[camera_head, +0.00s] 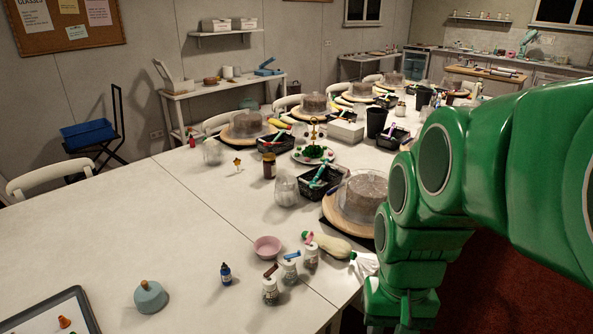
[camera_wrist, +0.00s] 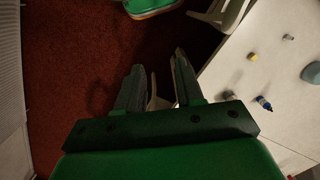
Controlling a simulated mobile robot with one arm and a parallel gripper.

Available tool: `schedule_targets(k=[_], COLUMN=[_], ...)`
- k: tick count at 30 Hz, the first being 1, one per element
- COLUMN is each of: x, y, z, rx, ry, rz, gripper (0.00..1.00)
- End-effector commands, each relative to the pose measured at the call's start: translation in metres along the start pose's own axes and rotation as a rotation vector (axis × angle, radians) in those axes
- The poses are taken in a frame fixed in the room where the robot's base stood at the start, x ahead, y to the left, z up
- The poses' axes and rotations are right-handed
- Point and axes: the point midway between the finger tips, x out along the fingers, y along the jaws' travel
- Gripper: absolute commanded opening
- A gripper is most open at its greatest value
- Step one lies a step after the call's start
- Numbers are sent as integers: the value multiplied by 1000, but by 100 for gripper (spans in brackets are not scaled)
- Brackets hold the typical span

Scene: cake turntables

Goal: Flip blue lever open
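A small glass jar with a blue lever (camera_head: 291,255) on its top stands near the front of the white table in the head view. The lever looks roughly flat across the lid; its exact angle is too small to tell. A jar with a brown lever (camera_head: 270,271) stands to its front left, and a jar with a red-pink lever (camera_head: 309,239) to its back right. My gripper (camera_wrist: 156,78) is open and empty in the wrist view, its two fingers apart over red floor beside the table. The fingers do not show in the head view.
A pink bowl (camera_head: 267,247), a blue dropper bottle (camera_head: 226,273), a teal dome (camera_head: 150,297) and a pale squash (camera_head: 333,246) are near the jars. A turntable with a covered cake (camera_head: 365,196) stands behind. The table's left middle is mostly clear.

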Motion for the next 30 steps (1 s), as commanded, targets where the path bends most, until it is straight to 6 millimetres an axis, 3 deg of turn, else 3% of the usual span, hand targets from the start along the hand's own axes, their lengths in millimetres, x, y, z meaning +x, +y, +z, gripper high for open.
schedule_targets(k=[12, 30], x=[-20, -10], y=[-22, -56], z=[-104, -241], rx=[140, 262], ry=[45, 84], rz=[-21, 6], gripper=[37, 37])
